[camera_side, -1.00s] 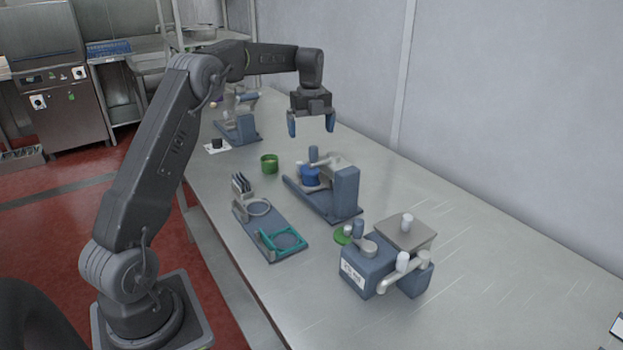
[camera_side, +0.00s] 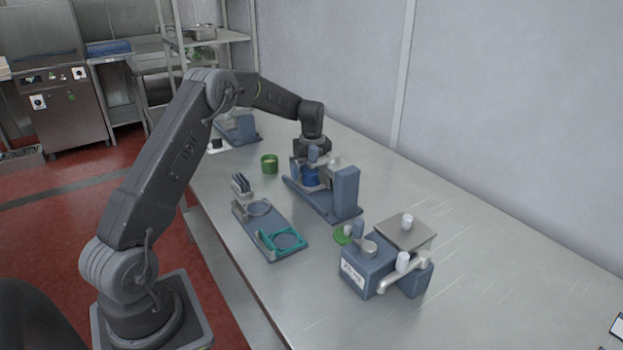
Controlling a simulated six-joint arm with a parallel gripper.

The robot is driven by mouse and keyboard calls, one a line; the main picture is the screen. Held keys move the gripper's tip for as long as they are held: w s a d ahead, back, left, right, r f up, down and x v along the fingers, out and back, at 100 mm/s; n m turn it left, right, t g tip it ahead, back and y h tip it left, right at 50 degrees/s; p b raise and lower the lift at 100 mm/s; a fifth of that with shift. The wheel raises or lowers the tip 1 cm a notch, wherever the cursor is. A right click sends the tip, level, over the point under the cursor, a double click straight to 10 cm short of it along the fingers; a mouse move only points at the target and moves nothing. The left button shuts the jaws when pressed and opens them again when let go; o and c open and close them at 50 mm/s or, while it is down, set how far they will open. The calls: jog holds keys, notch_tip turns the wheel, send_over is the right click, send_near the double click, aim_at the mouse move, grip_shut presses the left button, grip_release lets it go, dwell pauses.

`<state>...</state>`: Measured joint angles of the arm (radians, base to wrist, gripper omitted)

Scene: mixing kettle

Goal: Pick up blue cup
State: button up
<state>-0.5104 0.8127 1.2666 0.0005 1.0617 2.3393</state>
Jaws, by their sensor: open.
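The blue cup (camera_side: 311,177) stands in the blue-grey stand with an upright block (camera_side: 345,192), in the middle of the table. The stand's light grey lever and its blue-grey knob partly hide it. My gripper (camera_side: 307,176) is open and lowered at the cup, on its far side in this view. The cup and stand hide most of its fingers. One blue finger shows just left of the cup. I cannot tell whether the fingers touch the cup.
A green cup (camera_side: 269,164) stands to the left.

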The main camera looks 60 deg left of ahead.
jog(key=shift+f, duration=0.3)
jog(key=shift+c, duration=0.4)
jog(key=c, duration=0.9)
jog(key=shift+r, duration=0.2)
jog(key=shift+c, duration=0.2)
